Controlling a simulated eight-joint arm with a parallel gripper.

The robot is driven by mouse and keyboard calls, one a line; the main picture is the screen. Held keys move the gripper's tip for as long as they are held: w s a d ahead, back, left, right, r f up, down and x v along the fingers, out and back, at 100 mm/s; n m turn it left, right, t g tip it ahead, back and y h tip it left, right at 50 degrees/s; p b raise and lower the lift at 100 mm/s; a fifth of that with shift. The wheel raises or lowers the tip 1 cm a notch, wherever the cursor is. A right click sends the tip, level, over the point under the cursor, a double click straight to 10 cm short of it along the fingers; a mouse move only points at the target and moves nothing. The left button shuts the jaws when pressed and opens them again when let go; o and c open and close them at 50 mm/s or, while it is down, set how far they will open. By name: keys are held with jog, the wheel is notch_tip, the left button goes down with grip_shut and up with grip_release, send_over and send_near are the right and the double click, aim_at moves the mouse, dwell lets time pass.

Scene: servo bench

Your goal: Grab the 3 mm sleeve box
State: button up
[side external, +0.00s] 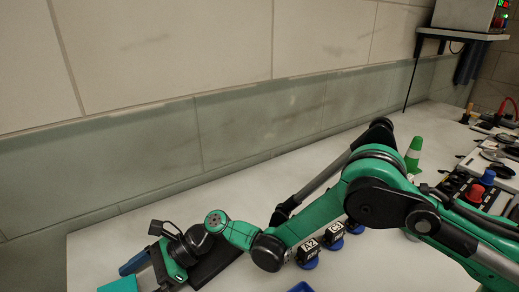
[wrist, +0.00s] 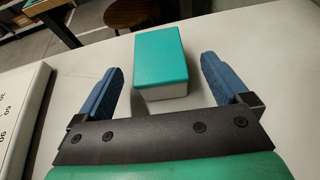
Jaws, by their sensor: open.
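A box with a teal top and white sides (wrist: 161,58) sits on the pale table in the wrist view, ahead of my gripper and between the lines of its two fingers. No label on it is readable. A teal top (side external: 119,285) also shows at the bottom left edge of the side view, partly cut off. My gripper (wrist: 160,85) has two blue fingers spread wide on either side, with nothing between their pads; the box lies just beyond or at the fingertips. In the side view my gripper (side external: 135,264) is low over the table's left end.
A white panel with numbers (wrist: 22,110) lies left of the gripper. A dark flat pad (side external: 215,262) lies beside my wrist. A stool (wrist: 130,13) is beyond the table.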

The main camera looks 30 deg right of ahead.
aim_at(131, 288)
jog(key=shift+x, duration=1.5)
jog(key=c, duration=1.4)
jog(key=shift+o, duration=0.2)
jog(key=shift+r, duration=0.15)
